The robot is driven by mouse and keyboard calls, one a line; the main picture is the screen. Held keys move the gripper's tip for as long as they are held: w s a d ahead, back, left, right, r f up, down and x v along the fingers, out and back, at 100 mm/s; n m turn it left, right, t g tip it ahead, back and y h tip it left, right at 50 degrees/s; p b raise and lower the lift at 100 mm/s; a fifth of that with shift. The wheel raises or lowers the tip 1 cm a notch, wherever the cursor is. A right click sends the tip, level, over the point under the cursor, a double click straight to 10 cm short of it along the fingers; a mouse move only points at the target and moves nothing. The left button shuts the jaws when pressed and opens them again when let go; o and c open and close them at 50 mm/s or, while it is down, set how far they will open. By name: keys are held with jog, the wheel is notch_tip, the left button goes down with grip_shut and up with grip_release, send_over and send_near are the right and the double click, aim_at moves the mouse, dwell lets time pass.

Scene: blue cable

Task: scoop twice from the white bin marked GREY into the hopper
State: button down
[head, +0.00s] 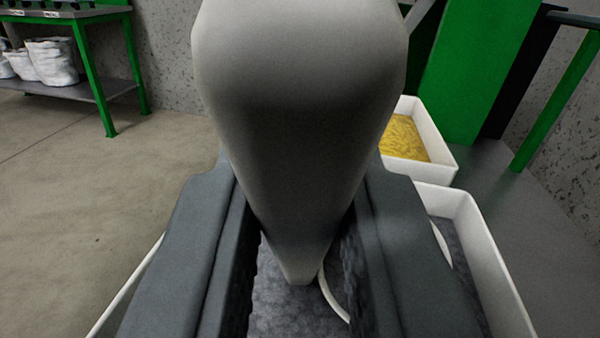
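My gripper (302,265) reaches down from the bottom of the view with its two dark fingers on either side of a pale grey, rounded handle, which looks like that of the scoop (300,90). The fingers appear shut on it. The handle is broad at the top and narrows down between the fingers. Thin white curved edges show beside and between the fingers; I cannot tell whether they are the scoop's rim. Below is a white bin (490,265) with dark grey grains (290,315) in it. My fingers hide much of it, and no label shows. I cannot make out the hopper.
A second white bin (440,150) with yellow material stands beyond, at the right. A green frame (475,70) rises behind it near the wall. A green-legged bench (85,60) with white sacks (50,62) is at the far left. The floor at left is clear.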

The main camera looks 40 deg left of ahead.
aim_at(287, 263)
jog(key=shift+s+d+f, duration=0.1)
jog(key=shift+s+f, duration=0.05)
jog(key=shift+f, duration=0.65)
jog(key=shift+s+d+f, duration=0.1)
jog(key=shift+f, duration=0.65)
jog(key=shift+s+d+f, duration=0.1)
jog(key=shift+s+f, duration=0.05)
jog(key=shift+s+d, duration=0.35)
jog(key=shift+s, duration=0.25)
jog(key=shift+s+d, duration=0.35)
jog(key=shift+s, duration=0.2)
